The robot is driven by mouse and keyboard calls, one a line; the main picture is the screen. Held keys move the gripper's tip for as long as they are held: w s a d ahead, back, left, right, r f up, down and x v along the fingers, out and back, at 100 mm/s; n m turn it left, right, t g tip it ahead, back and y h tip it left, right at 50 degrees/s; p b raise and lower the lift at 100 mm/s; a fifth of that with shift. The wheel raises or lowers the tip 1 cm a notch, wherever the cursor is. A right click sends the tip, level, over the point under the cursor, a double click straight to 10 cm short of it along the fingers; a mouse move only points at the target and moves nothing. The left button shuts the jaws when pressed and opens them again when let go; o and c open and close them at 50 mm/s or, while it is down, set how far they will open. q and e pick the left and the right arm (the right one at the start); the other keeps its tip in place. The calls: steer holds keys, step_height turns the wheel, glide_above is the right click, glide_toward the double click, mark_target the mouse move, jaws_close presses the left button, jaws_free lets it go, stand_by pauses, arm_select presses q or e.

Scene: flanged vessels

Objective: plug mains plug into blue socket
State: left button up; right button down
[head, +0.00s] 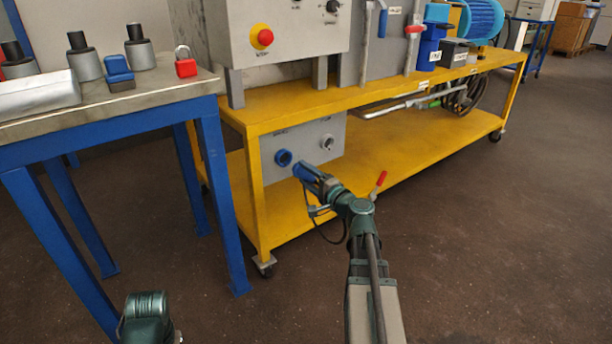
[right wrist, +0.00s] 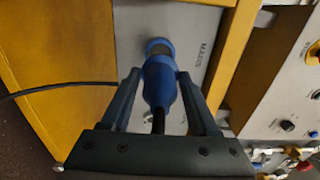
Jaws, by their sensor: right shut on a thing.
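The blue socket (head: 283,157) is on the left of a grey panel under the yellow bench. The mains plug (head: 303,172) is blue, and my right gripper (head: 313,182) is shut on it. In the head view the plug's front end is just right of and below the socket, with a small gap. In the right wrist view the plug (right wrist: 160,82) lies between my two fingers, and its front end overlaps the edge of the socket (right wrist: 158,46). The wrist view does not show the remaining distance clearly. My left gripper is out of view.
A grey round fitting (head: 327,141) sits right of the socket on the same panel (head: 310,134). The yellow bench leg (head: 257,200) stands close on the left. A black cable (head: 328,240) hangs below my right gripper. The yellow lower shelf (head: 400,145) is mostly clear.

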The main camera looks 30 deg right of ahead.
mark_target(315, 181)
steer(key=shift+w, duration=0.2)
steer(key=shift+w+a, duration=0.2)
steer(key=shift+w, duration=2.1)
steer(key=shift+w, duration=0.45)
steer(key=shift+w+a, duration=0.1)
steer(key=shift+w, duration=0.65)
steer(key=shift+w, duration=0.1)
steer(key=shift+c, duration=0.3)
jaws_free()
steer(key=s, duration=0.9)
steer(key=s+d, duration=0.1)
steer(key=s, duration=0.4)
